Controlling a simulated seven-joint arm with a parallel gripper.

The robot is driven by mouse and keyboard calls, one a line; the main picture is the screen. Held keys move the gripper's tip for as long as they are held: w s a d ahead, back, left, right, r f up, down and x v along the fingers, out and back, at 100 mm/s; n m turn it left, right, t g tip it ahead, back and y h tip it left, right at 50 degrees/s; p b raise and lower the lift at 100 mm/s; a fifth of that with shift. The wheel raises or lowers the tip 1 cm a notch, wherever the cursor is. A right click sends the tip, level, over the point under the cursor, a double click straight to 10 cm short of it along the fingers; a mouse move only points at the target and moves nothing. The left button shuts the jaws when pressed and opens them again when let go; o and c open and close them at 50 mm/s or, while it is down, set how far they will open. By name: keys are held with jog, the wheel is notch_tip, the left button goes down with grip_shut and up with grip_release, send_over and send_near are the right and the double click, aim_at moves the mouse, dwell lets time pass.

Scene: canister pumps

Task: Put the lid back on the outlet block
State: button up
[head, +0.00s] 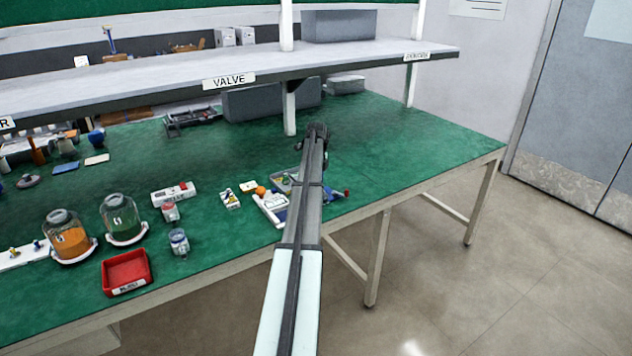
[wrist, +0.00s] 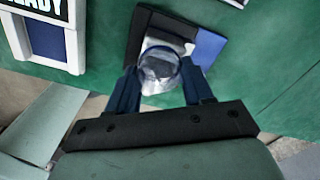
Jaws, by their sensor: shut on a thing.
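In the wrist view my gripper (wrist: 160,75) is shut on a clear, round, cup-like lid (wrist: 158,92) with a bluish rim, held between its two dark blue fingers. Just beyond the lid is a dark block (wrist: 146,25) with a grey inner face and a blue panel (wrist: 208,46) on its right; it looks like the outlet block. The lid overlaps the block's near part in this view, and I cannot tell whether they touch.
A white and blue unit marked READY (wrist: 46,40) is left of the block. A shelf (head: 370,54) overhangs the back. The green bench's right side (head: 430,145) is clear.

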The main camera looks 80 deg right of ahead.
jog(key=o, duration=1.1)
jog(key=shift+o, duration=0.3)
jog(key=shift+o, duration=1.4)
jog(key=shift+r, duration=0.1)
jog(key=shift+r, duration=3.45)
jog(key=shift+c, duration=0.3)
grip_shut()
